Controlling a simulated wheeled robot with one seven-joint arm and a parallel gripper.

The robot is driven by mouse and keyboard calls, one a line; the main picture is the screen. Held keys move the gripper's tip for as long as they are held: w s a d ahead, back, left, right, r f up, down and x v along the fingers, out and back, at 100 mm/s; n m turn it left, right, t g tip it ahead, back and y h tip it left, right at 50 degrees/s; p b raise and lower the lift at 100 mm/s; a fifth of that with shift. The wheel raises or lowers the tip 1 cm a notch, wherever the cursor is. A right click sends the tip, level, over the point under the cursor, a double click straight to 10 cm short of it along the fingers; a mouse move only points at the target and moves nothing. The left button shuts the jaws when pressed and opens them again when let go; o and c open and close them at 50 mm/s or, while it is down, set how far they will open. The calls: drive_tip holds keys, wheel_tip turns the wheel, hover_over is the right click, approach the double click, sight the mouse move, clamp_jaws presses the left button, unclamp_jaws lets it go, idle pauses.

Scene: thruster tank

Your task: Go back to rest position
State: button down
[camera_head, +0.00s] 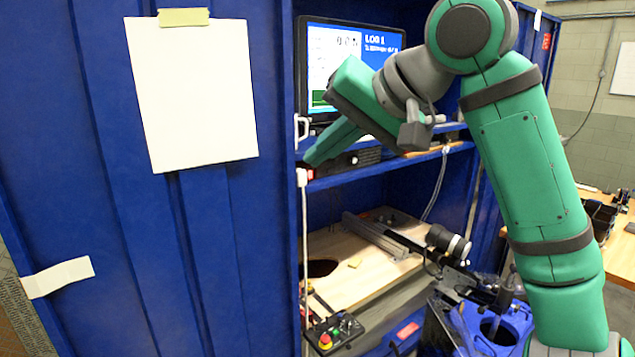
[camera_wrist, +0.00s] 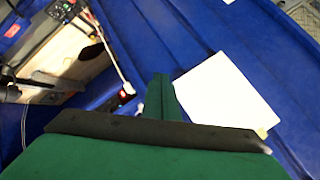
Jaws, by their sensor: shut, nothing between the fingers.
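My gripper (camera_head: 310,160) is at the end of my green arm, in front of the open blue cabinet in the head view. Its fingers are together and hold nothing. The fingertips point down and left, close to the cabinet's left front edge and a small red-lit device on the shelf. In the wrist view my gripper (camera_wrist: 160,82) shows from behind, with the blue cabinet panel (camera_wrist: 215,40) beyond it. I cannot tell whether the fingertips touch the cabinet.
A monitor (camera_head: 375,42) stands on the upper shelf behind my gripper. A white sheet (camera_head: 195,95) is taped to the blue panel. Below are a wooden board (camera_head: 345,275) and a control box with buttons (camera_head: 335,332). A desk (camera_head: 622,250) stands at the right.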

drive_tip(key=w+a+f+m+t+y, duration=0.1)
drive_tip(key=w+f+t, duration=0.1)
drive_tip(key=w+f, duration=0.35)
drive_tip(key=w+a+f+m+t+y, duration=0.1)
drive_tip(key=w+f+y, duration=0.15)
drive_tip(key=f, duration=0.65)
drive_tip(key=w+f+t+y, duration=0.1)
drive_tip(key=w+f+t, duration=0.1)
drive_tip(key=w+f, duration=0.4)
drive_tip(key=s+a+f+m+t+h, duration=0.1)
drive_tip(key=s+f+m+t+h, duration=0.2)
drive_tip(key=f, duration=1.1)
drive_tip(key=s+a+f+m+t+h, duration=0.1)
drive_tip(key=s+f+m+t+h, duration=0.35)
drive_tip(key=f, duration=1.05)
drive_tip(key=s+d+f+n+g+h, duration=0.1)
drive_tip(key=s+f+g+h, duration=0.1)
drive_tip(key=s+f, duration=0.7)
drive_tip(key=s+f+n+g+h, duration=0.15)
drive_tip(key=s+f, duration=0.45)
drive_tip(key=s, duration=0.7)
drive_tip(key=s+d+r+n, duration=0.1)
drive_tip(key=s+n, duration=0.2)
drive_tip(key=s, duration=0.9)
drive_tip(key=s+d+r+n, duration=0.1)
drive_tip(key=s+n, duration=0.3)
drive_tip(key=s, duration=0.8)
drive_tip(key=shift+s+d+r+n+g+h, duration=0.2)
drive_tip(key=shift+r+n+g+h, duration=0.1)
drive_tip(key=shift+r+g+h, duration=0.15)
